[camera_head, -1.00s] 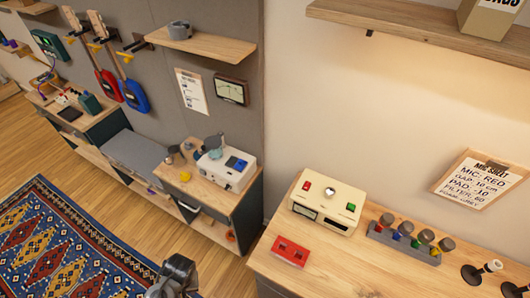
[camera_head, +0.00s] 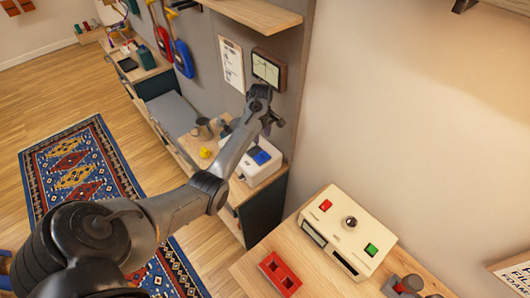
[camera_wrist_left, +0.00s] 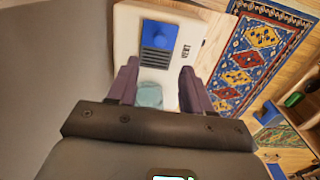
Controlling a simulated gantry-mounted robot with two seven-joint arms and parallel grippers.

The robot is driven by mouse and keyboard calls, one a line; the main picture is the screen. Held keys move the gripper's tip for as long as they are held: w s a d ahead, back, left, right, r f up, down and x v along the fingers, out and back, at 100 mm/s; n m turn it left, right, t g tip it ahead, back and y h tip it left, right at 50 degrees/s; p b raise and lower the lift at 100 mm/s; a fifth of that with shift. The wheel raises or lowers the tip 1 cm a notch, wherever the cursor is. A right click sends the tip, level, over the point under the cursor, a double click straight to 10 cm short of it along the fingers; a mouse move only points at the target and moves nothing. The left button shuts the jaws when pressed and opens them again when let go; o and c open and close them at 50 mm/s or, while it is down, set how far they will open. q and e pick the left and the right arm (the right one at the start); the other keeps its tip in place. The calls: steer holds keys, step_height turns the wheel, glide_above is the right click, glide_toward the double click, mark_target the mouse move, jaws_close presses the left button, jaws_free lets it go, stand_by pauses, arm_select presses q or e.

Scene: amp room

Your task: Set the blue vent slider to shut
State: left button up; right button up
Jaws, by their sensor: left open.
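The blue vent slider (camera_wrist_left: 162,36) sits on top of a white box (camera_wrist_left: 128,34), beside a dark slotted grille (camera_wrist_left: 156,62) and the printed word VENT. In the head view the blue slider (camera_head: 261,157) shows on the white box (camera_head: 268,171) on the wooden side bench. My left gripper (camera_head: 272,120) is above the box, near the wall. In the left wrist view, my left gripper (camera_wrist_left: 158,82) has its two fingers spread apart with nothing held, and the slider lies beyond the fingertips, apart from them. My right gripper is not in view.
A framed meter (camera_head: 268,69) and a paper sheet (camera_head: 231,65) hang on the wall close to the gripper. A grey cup (camera_head: 204,128) and yellow object (camera_head: 205,153) stand left of the box. A cream device (camera_head: 347,232) and red tray (camera_head: 280,272) are on the near bench.

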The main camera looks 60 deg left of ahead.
mark_target(262, 152)
arm_select(q)
step_height(262, 152, down, 10)
steer(key=shift+f, duration=0.15)
stand_by(0.4)
steer(key=shift+c, duration=0.2)
jaws_close()
